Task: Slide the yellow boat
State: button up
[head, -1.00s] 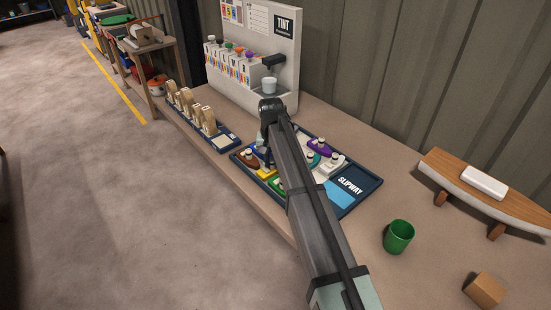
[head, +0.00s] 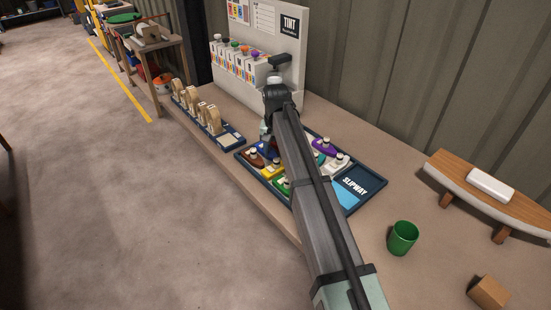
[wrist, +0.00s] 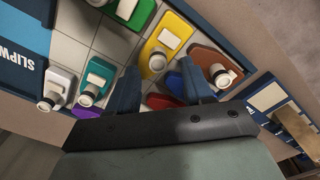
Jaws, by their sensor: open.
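The yellow boat (head: 272,171) lies in the dark blue slipway tray (head: 367,187), between the brown boat (head: 253,159) and the green boat (head: 282,186). In the wrist view the yellow boat (wrist: 164,35) shows its yellow hull, pale cabin block and white round funnel. My gripper (wrist: 159,66) is open, with one blue fingertip on each side of the line of the yellow boat's funnel. It appears above the tray and holds nothing. In the head view my arm hides the middle of the tray and most of the gripper.
The purple boat (head: 322,146) and white boat (head: 338,163) lie right of my arm. A red boat (wrist: 165,101) shows between the fingers in the wrist view. The tint dispenser (head: 292,48) stands behind. A green cup (head: 402,237) and wooden block (head: 488,291) stand at right.

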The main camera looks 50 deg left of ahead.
aim_at(275, 160)
notch_tip(275, 160, up, 10)
jog(key=shift+f, duration=0.25)
dwell(0.6)
